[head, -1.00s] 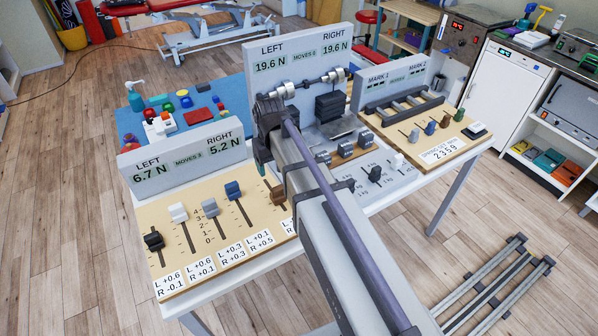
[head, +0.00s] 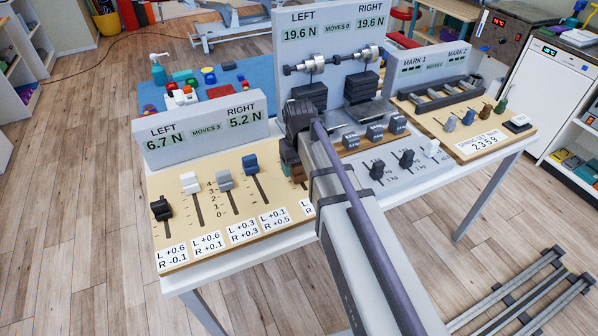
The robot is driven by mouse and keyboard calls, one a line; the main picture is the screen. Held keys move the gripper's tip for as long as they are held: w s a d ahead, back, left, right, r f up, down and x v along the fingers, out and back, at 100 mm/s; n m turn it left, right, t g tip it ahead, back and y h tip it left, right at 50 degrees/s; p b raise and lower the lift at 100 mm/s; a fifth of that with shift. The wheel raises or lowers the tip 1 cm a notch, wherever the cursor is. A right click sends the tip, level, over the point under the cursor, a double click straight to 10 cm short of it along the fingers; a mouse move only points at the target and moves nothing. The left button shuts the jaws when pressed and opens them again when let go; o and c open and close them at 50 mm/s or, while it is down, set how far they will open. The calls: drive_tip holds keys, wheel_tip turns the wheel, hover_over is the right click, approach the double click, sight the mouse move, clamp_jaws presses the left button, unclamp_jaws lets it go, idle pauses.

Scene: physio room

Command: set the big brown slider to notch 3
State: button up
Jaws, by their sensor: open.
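The big brown slider (head: 298,173) is at the right end of the left tan board (head: 240,212). Its knob is mostly hidden by my gripper and arm, so its notch cannot be read. My gripper (head: 288,155) is at the knob, partly hidden behind my own arm; its jaws are open. I cannot tell whether it touches the knob. A 0 to 4 scale (head: 214,200) is printed left of the grey slider (head: 224,180). The board's display (head: 205,130) reads left 6.7 N, right 5.2 N.
The blue slider (head: 251,164) stands just left of the brown one; white (head: 189,183) and black (head: 160,209) sliders are farther left. A grey weight panel (head: 390,175) stands close on the right, and a second tan board (head: 470,135) beyond it.

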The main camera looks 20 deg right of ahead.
drive_tip(key=c, duration=1.3)
drive_tip(key=w, duration=0.4)
drive_tip(key=w+a, duration=0.1)
drive_tip(key=w, duration=0.1)
drive_tip(key=o, duration=1.3)
drive_tip(key=shift+r, duration=0.1)
wheel_tip(320, 180, up, 11)
drive_tip(key=p, duration=1)
drive_tip(key=shift+p, duration=0.4)
